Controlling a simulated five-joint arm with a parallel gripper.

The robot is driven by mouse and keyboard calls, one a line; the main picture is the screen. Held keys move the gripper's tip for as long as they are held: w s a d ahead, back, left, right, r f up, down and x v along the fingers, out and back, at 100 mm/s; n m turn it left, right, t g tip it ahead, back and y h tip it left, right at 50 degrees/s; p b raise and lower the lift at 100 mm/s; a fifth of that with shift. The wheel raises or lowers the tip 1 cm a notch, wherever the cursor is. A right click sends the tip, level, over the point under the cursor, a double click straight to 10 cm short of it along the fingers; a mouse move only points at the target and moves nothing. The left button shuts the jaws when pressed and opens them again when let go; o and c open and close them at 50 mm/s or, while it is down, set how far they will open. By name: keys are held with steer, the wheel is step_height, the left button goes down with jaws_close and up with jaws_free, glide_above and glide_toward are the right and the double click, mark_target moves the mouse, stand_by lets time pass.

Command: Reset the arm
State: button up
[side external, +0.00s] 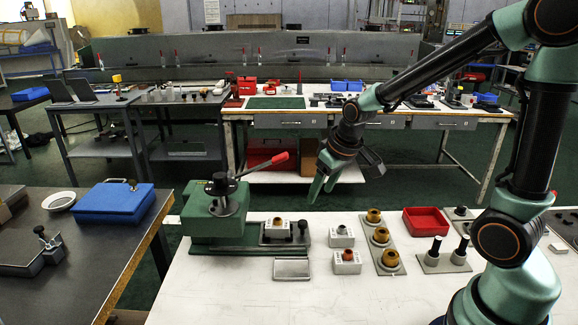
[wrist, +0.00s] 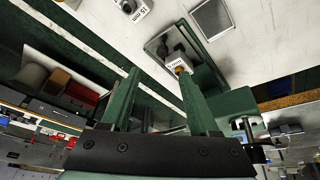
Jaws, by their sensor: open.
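My gripper (side external: 322,182) hangs from my arm in the side external view, above the far edge of the white table (side external: 225,292). Its two green fingers point down and are empty. In the wrist view the open fingers of my gripper (wrist: 160,92) stand apart, with nothing between them. A green press with a red-handled lever (side external: 215,208) stands on the table, left of and below my gripper. A light block with a brown top (side external: 276,230) sits in the press's fixture; it also shows in the wrist view (wrist: 178,66).
Small blocks (side external: 342,237) (side external: 346,263) stand right of the press. A strip with several brass-coloured rings (side external: 390,262), a red tray (side external: 426,221) and a plate with black pegs (side external: 440,258) lie further right. A grey plate (side external: 292,269) lies in front. The table's front left is clear.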

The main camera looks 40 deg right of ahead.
steer(key=s+a+r+t, duration=0.1)
steer(key=s+a+r, duration=0.4)
steer(key=s+r, duration=0.4)
steer(key=shift+s+a+r+y, duration=0.2)
steer(key=shift+s+y, duration=0.1)
steer(key=shift+s, duration=0.4)
